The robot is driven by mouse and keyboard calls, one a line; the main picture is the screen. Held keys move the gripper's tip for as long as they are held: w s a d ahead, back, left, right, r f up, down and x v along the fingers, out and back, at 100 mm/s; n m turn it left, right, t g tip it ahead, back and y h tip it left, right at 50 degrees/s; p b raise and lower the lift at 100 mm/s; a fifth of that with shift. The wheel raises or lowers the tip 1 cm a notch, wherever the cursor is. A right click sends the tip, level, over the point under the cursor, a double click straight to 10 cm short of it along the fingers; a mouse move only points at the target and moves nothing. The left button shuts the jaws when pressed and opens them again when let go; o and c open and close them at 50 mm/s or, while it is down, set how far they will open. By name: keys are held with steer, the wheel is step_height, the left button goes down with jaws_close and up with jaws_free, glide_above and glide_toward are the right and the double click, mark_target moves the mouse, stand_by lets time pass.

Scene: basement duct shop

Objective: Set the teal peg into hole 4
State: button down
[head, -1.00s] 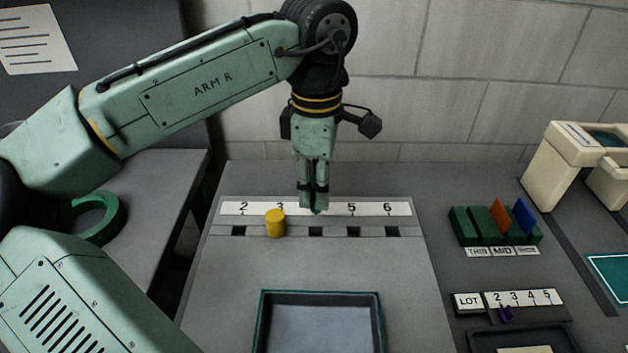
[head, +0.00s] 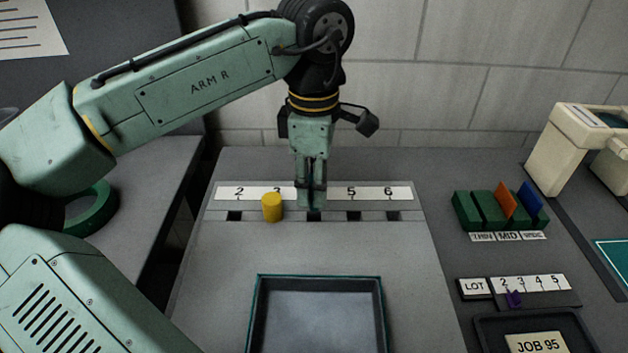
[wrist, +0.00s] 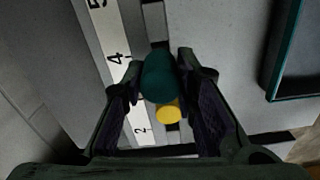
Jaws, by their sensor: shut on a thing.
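The teal peg (wrist: 160,76) is between my gripper's fingers in the wrist view; in the head view the fingers largely hide it. My gripper (head: 313,203) is shut on it and points down at the numbered strip (head: 225,193), in front of the 4 label, which shows in the wrist view (wrist: 116,58). Hole 4 (head: 314,217) is a dark square right below the fingertips. I cannot tell whether the peg's lower end is in the hole. A yellow peg (head: 272,207) stands upright at hole 3, just left of my gripper.
Holes 2 (head: 234,216), 5 (head: 353,216) and 6 (head: 392,216) look empty. A teal-rimmed tray (head: 318,277) lies in front.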

steer(key=shift+f, duration=0.2)
stand_by(0.6)
steer(key=shift+f+b, duration=0.95)
steer(key=shift+f, duration=0.95)
steer(key=c, duration=1.2)
jaws_free()
steer(key=shift+r, duration=0.1)
step_height(320, 180, up, 12)
steer(key=shift+f, duration=0.1)
